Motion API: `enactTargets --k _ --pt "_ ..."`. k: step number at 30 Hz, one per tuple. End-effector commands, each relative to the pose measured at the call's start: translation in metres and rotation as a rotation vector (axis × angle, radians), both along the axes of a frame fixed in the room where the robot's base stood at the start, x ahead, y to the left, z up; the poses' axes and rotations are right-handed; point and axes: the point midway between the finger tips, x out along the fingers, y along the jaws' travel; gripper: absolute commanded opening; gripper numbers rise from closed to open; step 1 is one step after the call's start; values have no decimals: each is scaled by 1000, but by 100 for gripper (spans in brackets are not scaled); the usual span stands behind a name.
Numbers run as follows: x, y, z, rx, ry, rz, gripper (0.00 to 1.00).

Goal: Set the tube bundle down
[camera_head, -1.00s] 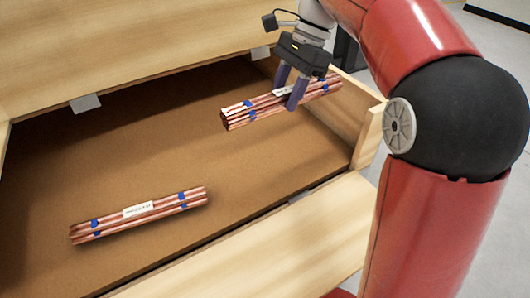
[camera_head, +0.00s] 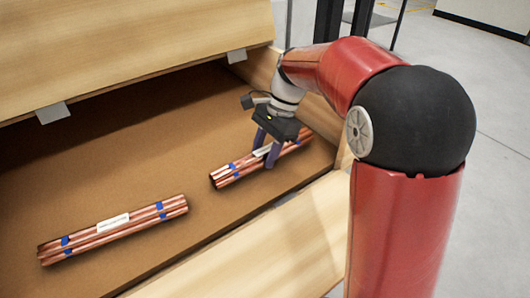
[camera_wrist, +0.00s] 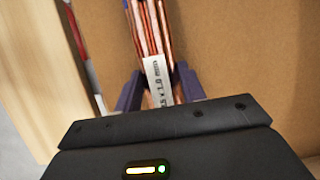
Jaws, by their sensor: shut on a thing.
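A copper tube bundle with blue bands and a white label (camera_head: 231,174) is in my gripper (camera_head: 268,158), low inside the wooden crate (camera_head: 265,226) at its right end. My gripper is shut on the middle of this bundle. In the wrist view the held bundle (camera_wrist: 148,28) runs away between the two purple fingers, with its label facing up. Whether its underside touches the crate floor I cannot tell. A second banded bundle (camera_head: 113,229) lies on the brown crate floor at the front left, apart from the held one.
The open wooden lid (camera_head: 140,45) stands along the back, with metal brackets at its lower edge. The crate's right wall (camera_head: 258,70) is close to my gripper. Bare brown floor (camera_head: 130,140) lies behind and between the bundles.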

Motion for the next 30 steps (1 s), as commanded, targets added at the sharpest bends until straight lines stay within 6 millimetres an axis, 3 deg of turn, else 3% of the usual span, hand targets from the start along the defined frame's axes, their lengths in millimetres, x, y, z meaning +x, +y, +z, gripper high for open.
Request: enactTargets --k 11,12,16,25,30 --pt "0 0 -4 1 -2 0 0" --pt "0 0 -4 1 -1 1 45" --pt "0 0 -4 1 -1 1 62" --pt "0 0 -2 1 -1 1 62" --pt "4 -5 16 1 -4 -2 62"
